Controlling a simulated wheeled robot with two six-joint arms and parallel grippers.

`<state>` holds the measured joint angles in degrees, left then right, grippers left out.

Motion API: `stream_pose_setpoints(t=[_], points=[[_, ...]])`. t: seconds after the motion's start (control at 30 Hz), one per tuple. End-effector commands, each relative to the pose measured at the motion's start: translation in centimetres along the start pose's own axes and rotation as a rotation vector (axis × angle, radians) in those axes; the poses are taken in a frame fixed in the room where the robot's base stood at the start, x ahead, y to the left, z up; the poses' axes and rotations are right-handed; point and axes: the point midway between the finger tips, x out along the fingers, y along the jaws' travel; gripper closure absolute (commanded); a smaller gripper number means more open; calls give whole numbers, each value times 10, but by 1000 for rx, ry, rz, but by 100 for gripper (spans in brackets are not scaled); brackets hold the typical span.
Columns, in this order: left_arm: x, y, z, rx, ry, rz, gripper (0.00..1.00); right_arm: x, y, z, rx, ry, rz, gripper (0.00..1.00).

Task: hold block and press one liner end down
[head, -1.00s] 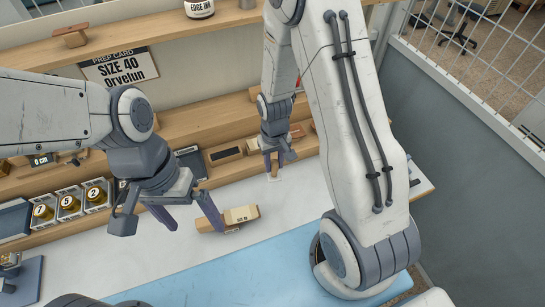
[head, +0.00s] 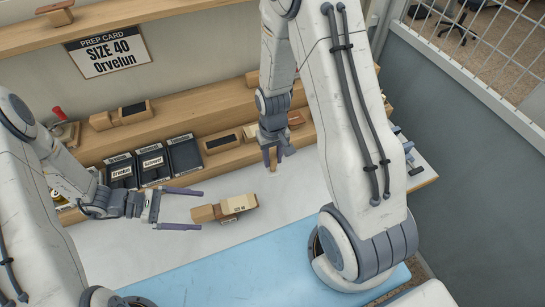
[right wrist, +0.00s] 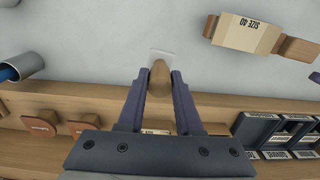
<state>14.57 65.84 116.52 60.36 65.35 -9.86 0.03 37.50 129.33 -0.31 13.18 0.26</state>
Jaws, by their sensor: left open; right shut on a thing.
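A wooden block (head: 205,213) lies on the pale worktop with a lighter "SIZE 40" piece (head: 240,204) around or on its right part. Both show at the top right of the right wrist view, the block (right wrist: 296,48) and the labelled piece (right wrist: 250,32). I cannot make out separate liner ends. My left gripper (head: 201,210) is open, its fingers pointing right, one tip on either side of the block's left end in the picture; I see no contact.
Dark labelled trays (head: 153,163) and wooden pieces stand on the stepped wooden shelf (head: 215,130) behind. A prep card (head: 107,51) reads "SIZE 40 Orvelun". A blue mat (head: 230,265) covers the front.

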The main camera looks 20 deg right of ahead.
Motion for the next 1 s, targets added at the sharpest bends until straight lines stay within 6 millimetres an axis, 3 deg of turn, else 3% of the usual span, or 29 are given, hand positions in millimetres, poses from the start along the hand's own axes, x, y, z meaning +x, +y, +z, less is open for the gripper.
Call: stream_pose_setpoints(t=[0.1,0.33,0.57,1.0], points=[[2,-3,-34,-108,-44,119,0,5,0,0,0,0,0,100],[4,-6,-66,-211,-85,247,0,8,0,0,0,0,0,100],[14,-5,-71,-232,-94,269,0,9,0,0,0,0,0,100],[74,11,-68,-229,-92,263,0,17,0,0,0,0,0,100]])
